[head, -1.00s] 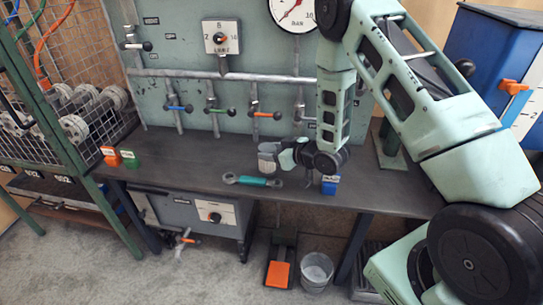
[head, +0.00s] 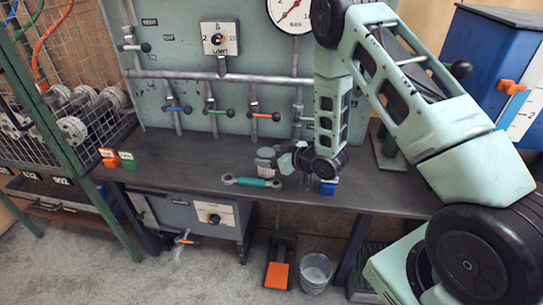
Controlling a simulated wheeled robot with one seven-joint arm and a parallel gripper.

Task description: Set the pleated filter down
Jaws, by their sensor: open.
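My gripper (head: 277,158) is low over the middle of the dark workbench (head: 200,158), pointing left. A small pale grey piece (head: 266,153) shows at its fingertips. It may be the pleated filter, but it is too small to make out pleats. The jaws are open, and I cannot tell whether they still touch this piece or whether it rests on the bench. My wrist hides part of the bench behind it.
A teal-and-grey wrench (head: 252,182) lies just in front of my gripper. A blue box (head: 328,188) stands under my wrist. Orange (head: 108,156) and green (head: 127,160) boxes stand at the left end. Valve levers (head: 264,116) line the panel behind. The bench's left half is mostly clear.

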